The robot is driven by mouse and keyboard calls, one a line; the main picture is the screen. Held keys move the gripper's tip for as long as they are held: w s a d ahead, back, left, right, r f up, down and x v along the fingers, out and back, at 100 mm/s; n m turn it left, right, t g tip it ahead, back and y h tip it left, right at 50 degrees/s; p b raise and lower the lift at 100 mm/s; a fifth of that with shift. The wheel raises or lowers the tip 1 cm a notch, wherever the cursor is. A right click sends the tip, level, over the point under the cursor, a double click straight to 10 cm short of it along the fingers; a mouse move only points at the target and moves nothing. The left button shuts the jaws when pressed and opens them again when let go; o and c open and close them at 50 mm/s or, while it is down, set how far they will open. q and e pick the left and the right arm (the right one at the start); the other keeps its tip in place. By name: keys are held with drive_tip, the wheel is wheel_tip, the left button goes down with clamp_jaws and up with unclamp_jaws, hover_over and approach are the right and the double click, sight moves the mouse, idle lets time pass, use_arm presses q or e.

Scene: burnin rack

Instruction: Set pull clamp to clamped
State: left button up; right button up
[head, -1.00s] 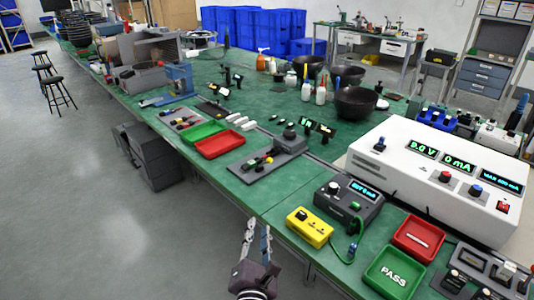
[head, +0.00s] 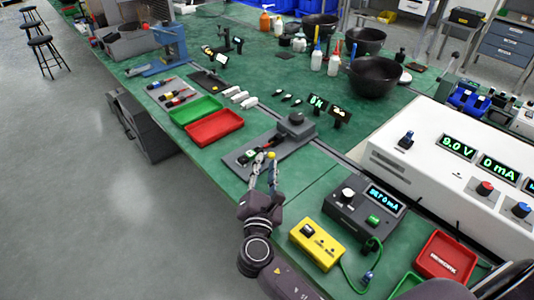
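A dark grey base plate (head: 284,153) lies near the table's front edge. On it is a small device with green, black and red parts (head: 250,155), which I take to be the pull clamp. A grey block with a dark knob (head: 295,124) stands at the plate's far end. A small yellow piece shows by the right fingertip. Whether the fingers touch anything, and the clamp's exact position, I cannot tell. My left gripper is out of view.
A red tray (head: 214,128) and a green tray (head: 196,110) lie left of the plate. A dark meter box (head: 362,212) and a yellow box (head: 318,244) stand to the right. A large white power unit (head: 430,165) is farther right. Dark bowls (head: 376,77) stand behind.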

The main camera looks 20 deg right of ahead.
sight(267, 157)
drive_tip(key=x, duration=0.2)
drive_tip(key=shift+w+d, duration=0.2)
drive_tip(key=shift+w, duration=0.1)
drive_tip(key=shift+w+d, duration=0.2)
drive_tip(key=shift+w, duration=0.2)
drive_tip(key=c, duration=0.5)
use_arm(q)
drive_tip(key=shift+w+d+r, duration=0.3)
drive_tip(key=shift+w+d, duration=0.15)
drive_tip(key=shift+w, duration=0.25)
use_arm(e)
clamp_jaws()
